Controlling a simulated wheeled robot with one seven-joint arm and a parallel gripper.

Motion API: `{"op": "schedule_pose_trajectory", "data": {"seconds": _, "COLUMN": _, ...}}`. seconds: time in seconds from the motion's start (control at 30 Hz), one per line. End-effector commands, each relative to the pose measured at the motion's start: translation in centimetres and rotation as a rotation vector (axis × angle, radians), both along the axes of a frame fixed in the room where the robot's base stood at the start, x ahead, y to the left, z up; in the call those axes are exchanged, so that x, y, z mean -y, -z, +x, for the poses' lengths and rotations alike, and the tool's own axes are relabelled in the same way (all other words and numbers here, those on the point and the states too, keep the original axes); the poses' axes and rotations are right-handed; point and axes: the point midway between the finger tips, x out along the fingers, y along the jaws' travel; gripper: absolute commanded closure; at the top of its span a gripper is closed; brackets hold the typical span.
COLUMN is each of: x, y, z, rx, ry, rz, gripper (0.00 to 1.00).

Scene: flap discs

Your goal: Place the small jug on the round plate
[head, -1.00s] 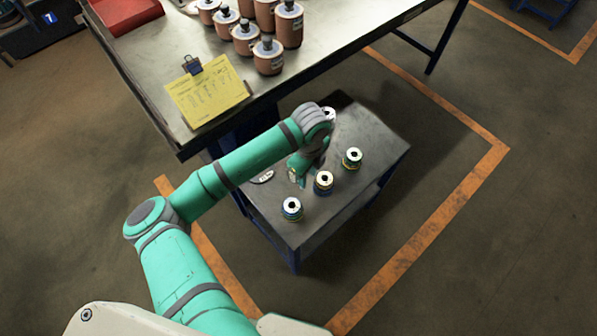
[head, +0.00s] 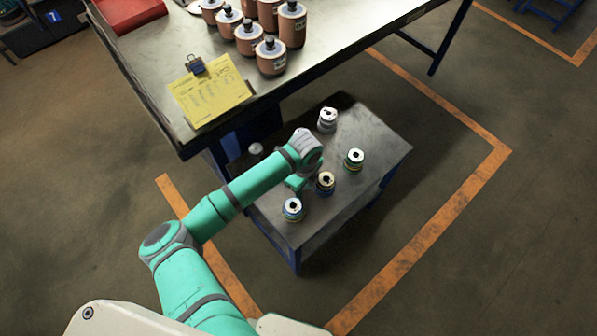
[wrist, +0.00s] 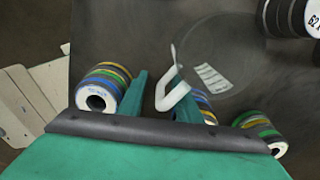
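My gripper (wrist: 160,90) shows two green fingers low in the wrist view, with a gap between them. A white, bent, handle-like piece (wrist: 164,104) lies at this gap, close to the right finger; I cannot tell whether it touches, or whether it belongs to the small jug. In the head view my gripper (head: 295,184) is low over the small table, partly hidden by my wrist.
Striped disc stacks (head: 292,209), (head: 325,183), (head: 354,160) stand in a row close to my gripper. A whiter stack (head: 328,120) stands at the back. The large workbench (head: 330,50) overhangs nearby.

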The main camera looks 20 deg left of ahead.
Motion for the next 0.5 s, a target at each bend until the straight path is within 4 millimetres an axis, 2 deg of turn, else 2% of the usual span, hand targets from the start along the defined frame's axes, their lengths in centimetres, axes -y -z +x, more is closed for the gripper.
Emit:
{"op": "schedule_pose_trajectory", "data": {"seconds": 0.1, "x": 0.00, "y": -0.04, "z": 0.01, "rx": 0.000, "ry": 0.000, "rz": 0.000, "gripper": 0.69}}
{"op": "schedule_pose_trajectory", "data": {"seconds": 0.17, "x": 0.01, "y": -0.04, "z": 0.01, "rx": 0.000, "ry": 0.000, "rz": 0.000, "gripper": 0.81}}
{"op": "schedule_pose_trajectory", "data": {"seconds": 0.23, "x": 0.01, "y": -0.05, "z": 0.01, "rx": 0.000, "ry": 0.000, "rz": 0.000, "gripper": 0.98}}
{"op": "schedule_pose_trajectory", "data": {"seconds": 0.27, "x": 0.02, "y": -0.05, "z": 0.01, "rx": 0.000, "ry": 0.000, "rz": 0.000, "gripper": 1.00}}
{"op": "schedule_pose_trajectory", "data": {"seconds": 0.5, "x": 0.02, "y": -0.07, "z": 0.01, "rx": 0.001, "ry": 0.001, "rz": 0.000, "gripper": 1.00}}
